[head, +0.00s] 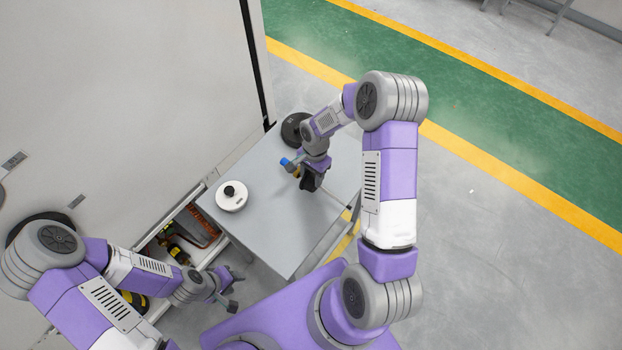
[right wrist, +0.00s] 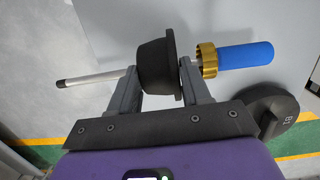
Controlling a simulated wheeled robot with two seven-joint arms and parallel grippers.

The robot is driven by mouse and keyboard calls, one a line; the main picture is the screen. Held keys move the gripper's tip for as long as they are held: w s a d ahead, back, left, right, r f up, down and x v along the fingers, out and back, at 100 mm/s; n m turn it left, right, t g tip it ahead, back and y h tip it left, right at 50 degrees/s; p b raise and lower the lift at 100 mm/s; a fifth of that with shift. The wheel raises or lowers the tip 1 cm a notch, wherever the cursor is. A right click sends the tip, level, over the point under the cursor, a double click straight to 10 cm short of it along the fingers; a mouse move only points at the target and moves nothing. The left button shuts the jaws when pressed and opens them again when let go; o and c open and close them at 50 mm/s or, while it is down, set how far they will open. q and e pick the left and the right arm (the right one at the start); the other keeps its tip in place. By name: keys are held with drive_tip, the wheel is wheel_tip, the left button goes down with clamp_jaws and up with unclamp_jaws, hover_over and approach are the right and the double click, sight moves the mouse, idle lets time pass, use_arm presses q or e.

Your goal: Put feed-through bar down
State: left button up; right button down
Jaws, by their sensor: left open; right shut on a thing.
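The feed-through bar shows in the right wrist view with a blue handle (right wrist: 244,56), a brass collar (right wrist: 208,60), a black cone-shaped flange (right wrist: 157,65) and a thin silver rod (right wrist: 92,79). My right gripper (right wrist: 160,88) is shut on it, with the black flange between its fingers. I cannot tell whether the bar touches the table. My left gripper (head: 236,290) is open and empty, off the table's front-left side.
A white round piece with a black knob (head: 231,195) sits on the table's left part. A black disc (head: 293,128) lies at the far end; it also shows in the right wrist view (right wrist: 282,114). An open compartment with tools (head: 178,250) is at left. The table's near part is clear.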

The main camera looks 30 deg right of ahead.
sight(313, 175)
drive_tip(key=shift+f, duration=1.55)
drive_tip(key=shift+f, duration=0.2)
drive_tip(key=c, duration=0.5)
unclamp_jaws()
drive_tip(key=shift+r, duration=0.15)
